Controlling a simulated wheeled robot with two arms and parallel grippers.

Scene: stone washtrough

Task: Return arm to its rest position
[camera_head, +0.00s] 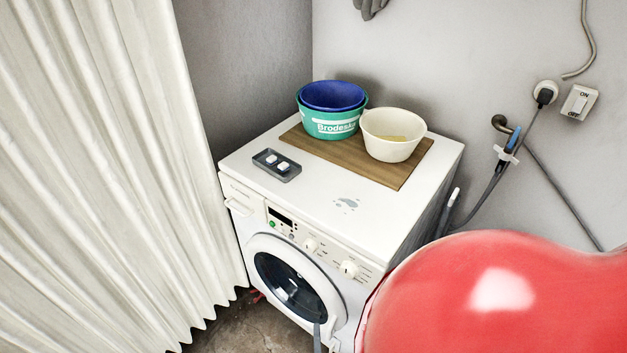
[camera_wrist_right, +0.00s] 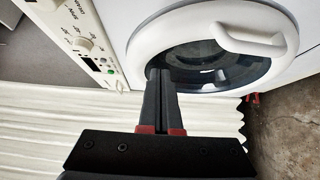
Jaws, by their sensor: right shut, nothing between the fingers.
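My right gripper shows in the right wrist view (camera_wrist_right: 159,74) with its two dark fingers together and nothing between them. The fingers point toward the round door (camera_wrist_right: 215,50) of the washing machine. In the head view only a small grey tip of my right gripper (camera_head: 317,336) shows at the bottom edge, in front of the lower part of the door (camera_head: 290,283). Whether it touches the door I cannot tell. My left gripper is in neither view.
The white washing machine (camera_head: 330,212) bears a wooden board (camera_head: 360,158) with a green basin (camera_head: 330,124), a blue one inside it, and a cream bowl (camera_head: 392,135). A grey tray (camera_head: 277,165) lies beside the board. A white curtain (camera_head: 100,170) hangs at left.

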